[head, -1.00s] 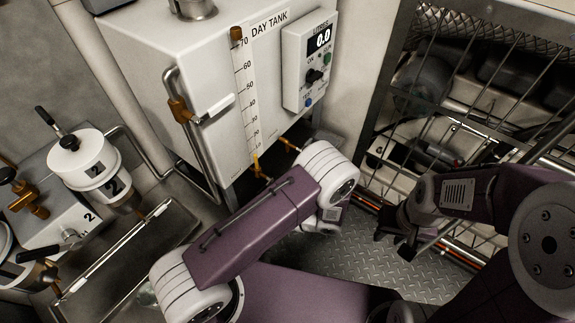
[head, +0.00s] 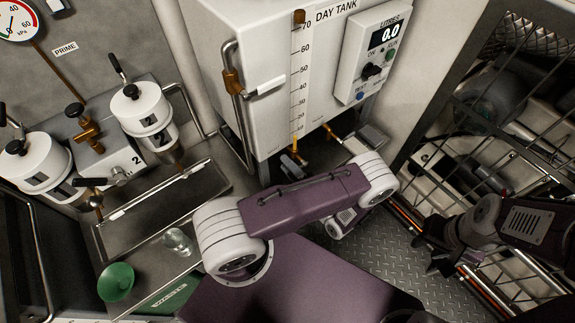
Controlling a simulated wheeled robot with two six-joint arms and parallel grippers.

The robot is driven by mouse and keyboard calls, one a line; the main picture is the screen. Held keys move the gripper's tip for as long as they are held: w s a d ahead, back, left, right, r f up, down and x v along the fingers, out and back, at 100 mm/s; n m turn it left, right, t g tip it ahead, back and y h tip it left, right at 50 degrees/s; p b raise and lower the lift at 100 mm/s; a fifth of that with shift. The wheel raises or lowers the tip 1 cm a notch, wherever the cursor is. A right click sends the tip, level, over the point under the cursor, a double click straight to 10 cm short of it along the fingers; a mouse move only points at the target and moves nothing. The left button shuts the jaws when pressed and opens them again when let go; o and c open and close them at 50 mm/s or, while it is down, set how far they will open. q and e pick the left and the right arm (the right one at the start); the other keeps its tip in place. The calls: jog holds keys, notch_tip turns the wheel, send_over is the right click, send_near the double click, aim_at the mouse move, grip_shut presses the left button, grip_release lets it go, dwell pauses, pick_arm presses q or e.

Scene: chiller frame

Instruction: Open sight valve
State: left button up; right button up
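The white day tank (head: 222,40) stands at the upper middle with a scaled sight gauge (head: 299,75) on its front. A small brass-coloured fitting with a dark part (head: 293,157) sits at the gauge's lower end; I cannot tell its valve position. A brass valve with a pale lever (head: 264,88) sits on the pipe at the tank's left side. My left arm crosses below the tank; its gripper is hidden behind the arm. My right gripper (head: 436,254) is over the floor at right, dark fingers apart, empty, away from the tank.
A control box (head: 373,55) reading 0.0 is on the tank's front. Two white-topped canisters (head: 140,108) (head: 36,160), a metal tray (head: 150,205), a clear cup (head: 177,241) and a green bowl (head: 116,282) are at left. A barred cage (head: 510,125) stands at right.

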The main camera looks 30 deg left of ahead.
pick_arm(q)
jog(key=shift+a, duration=0.15)
grip_shut()
jog(key=shift+f, duration=0.1)
jog(key=w+d+f+n+b, duration=0.2)
jog(key=w+f+n+b, duration=0.2)
jog(key=n, duration=1.4)
jog(key=shift+w+f+n+b, duration=0.3)
jog(key=shift+w+f+b, duration=0.1)
jog(key=shift+b, duration=0.1)
jog(key=shift+w+d+r, duration=0.1)
